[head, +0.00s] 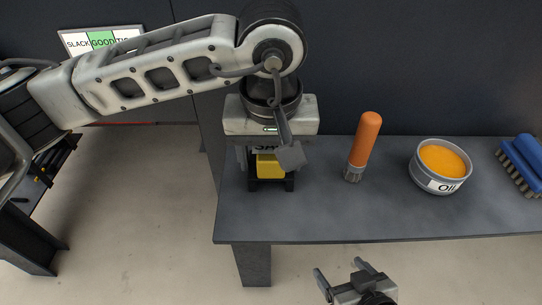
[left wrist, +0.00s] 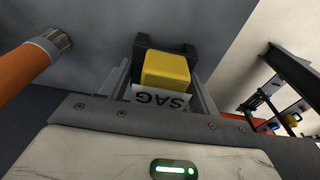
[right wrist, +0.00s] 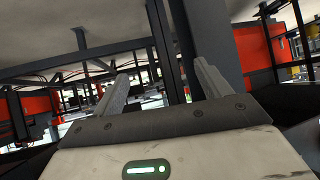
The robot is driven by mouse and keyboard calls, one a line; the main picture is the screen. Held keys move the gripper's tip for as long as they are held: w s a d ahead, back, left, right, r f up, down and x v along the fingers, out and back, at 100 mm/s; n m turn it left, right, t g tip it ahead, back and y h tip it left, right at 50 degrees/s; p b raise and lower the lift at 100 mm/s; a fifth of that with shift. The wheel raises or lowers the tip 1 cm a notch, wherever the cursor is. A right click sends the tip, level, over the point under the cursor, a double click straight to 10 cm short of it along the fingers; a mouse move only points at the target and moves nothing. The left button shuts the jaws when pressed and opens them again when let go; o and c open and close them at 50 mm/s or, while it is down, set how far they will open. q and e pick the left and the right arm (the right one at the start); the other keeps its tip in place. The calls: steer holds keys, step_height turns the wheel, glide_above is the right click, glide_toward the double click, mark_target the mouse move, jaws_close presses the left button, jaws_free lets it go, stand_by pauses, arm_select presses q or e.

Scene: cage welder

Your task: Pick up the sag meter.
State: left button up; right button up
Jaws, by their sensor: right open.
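The sag meter (head: 269,167) is a yellow block with a white SAG label, sitting in a black holder on the grey bench. My left gripper (head: 268,156) is directly above it, pointing down, and hides part of it. In the left wrist view the yellow block (left wrist: 166,70) and its SAG label lie between the two spread fingers, with a gap visible at the left finger. Contact at the right finger is unclear. My right gripper (head: 340,268) is open and empty, in front of the bench's front edge.
On the bench (head: 330,215), right of the meter, are an orange-handled brush (head: 365,142), an oil tin (head: 440,168) and a blue brush (head: 522,160). A SLACK/GOOD sign (head: 101,41) stands at the back left. The bench front is clear.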

arm_select(q)
steer(key=shift+c, duration=0.6)
steer(key=shift+r, duration=0.1)
steer(key=shift+r, duration=0.45)
step_height(320, 180, up, 2)
steer(key=shift+r, duration=0.15)
steer(key=s+a+r+b, duration=0.3)
steer(key=s+a+r, duration=0.6)
steer(key=a+r, duration=0.15)
steer(key=w+a+f, duration=0.2)
steer(key=w+f, duration=0.1)
steer(key=f, duration=0.4)
steer(key=w+a+f, duration=0.3)
steer(key=f, duration=0.4)
steer(key=w+a+f, duration=0.3)
steer(key=f, duration=0.5)
steer(key=shift+w+a+f, duration=0.1)
steer(key=shift+w+a, duration=0.1)
steer(key=shift+w, duration=0.15)
